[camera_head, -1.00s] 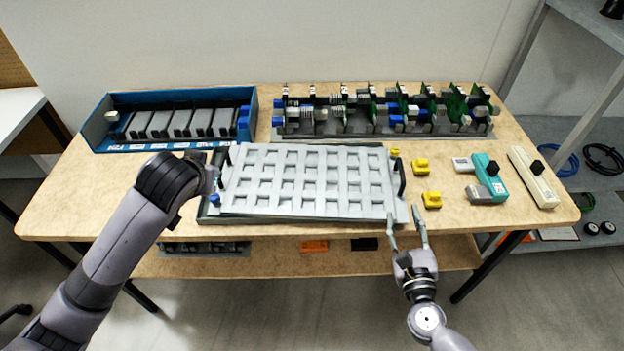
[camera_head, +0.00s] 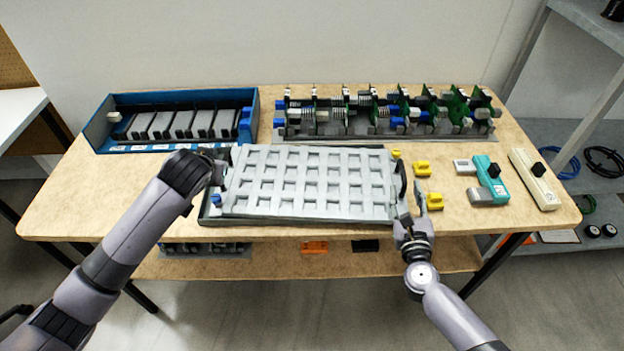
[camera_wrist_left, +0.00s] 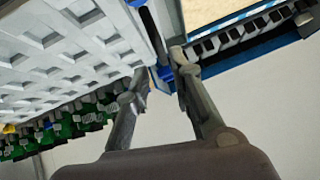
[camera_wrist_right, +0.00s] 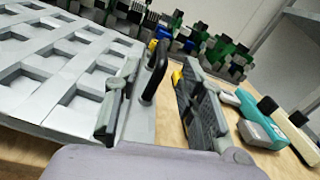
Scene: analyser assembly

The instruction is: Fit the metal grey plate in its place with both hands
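The metal grey plate (camera_head: 308,184), with rows of square recesses, lies over a dark tray frame (camera_head: 300,221) at the table's front middle. Whether it is fully seated I cannot tell. It has a black handle at each short side. My left gripper (camera_wrist_left: 159,66) is at the left handle (camera_wrist_left: 153,32), its fingers apart on either side of it. My right gripper (camera_wrist_right: 155,105) is open, its fingers on either side of the right handle (camera_wrist_right: 154,72) without visible contact. In the head view my right gripper (camera_head: 412,208) is at the plate's front right corner.
A blue bin (camera_head: 100,130) with grey modules stands back left. A rack of green boards (camera_head: 385,115) stands behind the plate. Yellow pieces (camera_head: 422,168), a teal tool (camera_head: 490,180) and a cream tool (camera_head: 535,180) lie to the right. The table's left part is clear.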

